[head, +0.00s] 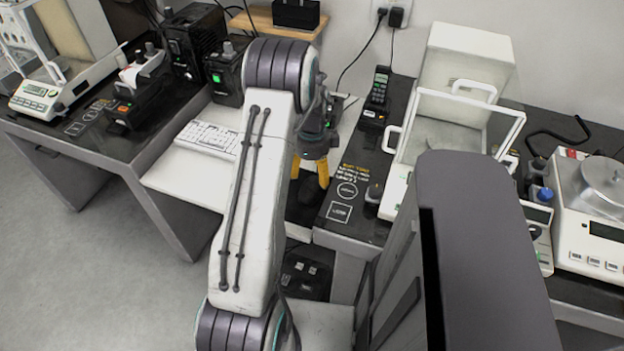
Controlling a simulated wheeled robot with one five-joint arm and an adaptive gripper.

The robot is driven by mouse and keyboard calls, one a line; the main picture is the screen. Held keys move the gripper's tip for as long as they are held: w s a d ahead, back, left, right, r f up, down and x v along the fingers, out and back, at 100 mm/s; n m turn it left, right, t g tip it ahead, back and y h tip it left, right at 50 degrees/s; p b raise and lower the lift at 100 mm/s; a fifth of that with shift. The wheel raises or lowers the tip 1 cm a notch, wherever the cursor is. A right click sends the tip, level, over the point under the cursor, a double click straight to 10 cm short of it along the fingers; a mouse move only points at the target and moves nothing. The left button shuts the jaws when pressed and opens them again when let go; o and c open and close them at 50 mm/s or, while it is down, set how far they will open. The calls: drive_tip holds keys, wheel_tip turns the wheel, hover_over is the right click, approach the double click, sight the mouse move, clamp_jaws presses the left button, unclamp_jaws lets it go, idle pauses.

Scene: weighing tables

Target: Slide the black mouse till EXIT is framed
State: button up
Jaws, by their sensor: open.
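My gripper (309,178) has two yellow fingers that point down, apart from each other, above the right end of the white keyboard desk. It is open. A dark surface (304,208) lies under and just in front of the fingers. I cannot pick out the black mouse there; it may blend into this dark area or be hidden by my gripper and arm. No screen and no EXIT word can be read in this view.
A white keyboard (208,138) lies left of my arm. On the right, a black-topped table (350,228) carries a handheld phone (379,88) and a glass-shielded balance (465,55). Another balance (40,92) and a printer (140,85) stand on the left table.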

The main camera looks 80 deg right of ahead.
sight(312, 183)
wheel_tip(312, 183, up, 8)
drive_tip(key=shift+f, duration=0.25)
drive_tip(key=shift+n, duration=0.3)
idle(0.7)
